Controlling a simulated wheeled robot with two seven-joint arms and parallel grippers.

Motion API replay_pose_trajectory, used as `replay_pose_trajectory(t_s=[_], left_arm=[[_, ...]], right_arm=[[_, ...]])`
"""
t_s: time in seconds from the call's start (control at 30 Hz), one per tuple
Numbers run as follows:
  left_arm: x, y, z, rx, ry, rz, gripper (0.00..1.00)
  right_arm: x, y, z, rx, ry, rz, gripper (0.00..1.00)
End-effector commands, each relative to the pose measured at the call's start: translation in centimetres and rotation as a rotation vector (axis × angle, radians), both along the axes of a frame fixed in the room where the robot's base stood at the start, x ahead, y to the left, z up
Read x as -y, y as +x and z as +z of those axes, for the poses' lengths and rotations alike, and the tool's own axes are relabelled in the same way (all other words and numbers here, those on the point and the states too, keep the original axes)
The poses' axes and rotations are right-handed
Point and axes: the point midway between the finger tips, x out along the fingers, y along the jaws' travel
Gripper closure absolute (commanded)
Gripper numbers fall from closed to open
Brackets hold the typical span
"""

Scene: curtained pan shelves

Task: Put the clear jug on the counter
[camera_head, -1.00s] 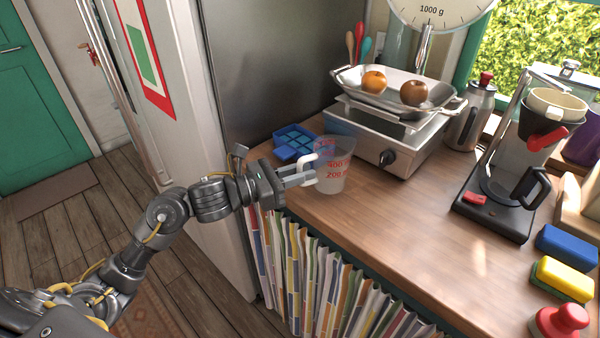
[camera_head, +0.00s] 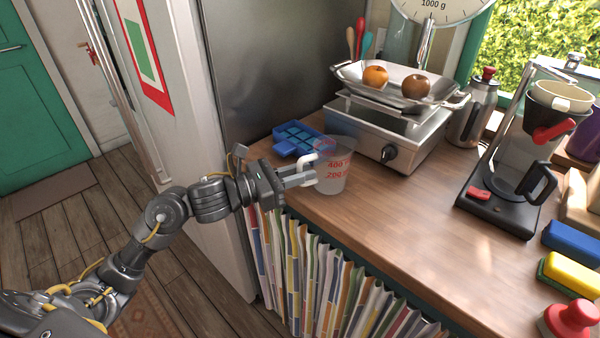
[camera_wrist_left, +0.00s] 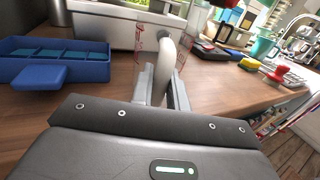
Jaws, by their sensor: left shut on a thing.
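The clear jug (camera_head: 335,168), with red measuring marks and a white handle, is upright at the counter's left front part. It appears to rest on the wooden counter (camera_head: 400,215), though its base contact is hard to make out. My left gripper (camera_head: 308,179) comes in from the left and is shut on the jug's handle. In the left wrist view the white handle (camera_wrist_left: 167,60) stands between the two fingers (camera_wrist_left: 163,88). The clear jug body is faint behind it there. My right gripper is not in view.
A blue tray (camera_head: 291,138) lies just behind the jug. A kitchen scale (camera_head: 385,140) with two fruits stands behind right. A coffee maker (camera_head: 500,205), a flask (camera_head: 472,115) and sponges (camera_head: 570,276) are farther right. The counter's middle front is clear. A fridge (camera_head: 265,70) stands at left.

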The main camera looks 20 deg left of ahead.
Motion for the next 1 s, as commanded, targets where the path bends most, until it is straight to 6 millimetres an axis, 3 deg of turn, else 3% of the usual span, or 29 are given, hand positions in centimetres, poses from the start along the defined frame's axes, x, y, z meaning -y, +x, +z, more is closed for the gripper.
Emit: replay_pose_trajectory(t_s=[0.6,0.63,0.8,1.0], left_arm=[[0.0,0.01,-0.54,0.002,-0.001,0.0,1.0],[0.0,0.0,-0.48,0.001,-0.001,0.0,0.82],[0.0,0.01,-0.5,0.001,-0.001,0.0,0.59],[0.0,-0.01,-0.54,0.0,0.0,0.0,0.59]], right_arm=[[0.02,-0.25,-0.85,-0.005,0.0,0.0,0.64],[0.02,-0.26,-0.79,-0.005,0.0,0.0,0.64],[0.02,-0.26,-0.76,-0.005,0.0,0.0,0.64],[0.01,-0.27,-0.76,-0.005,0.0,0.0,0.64]])
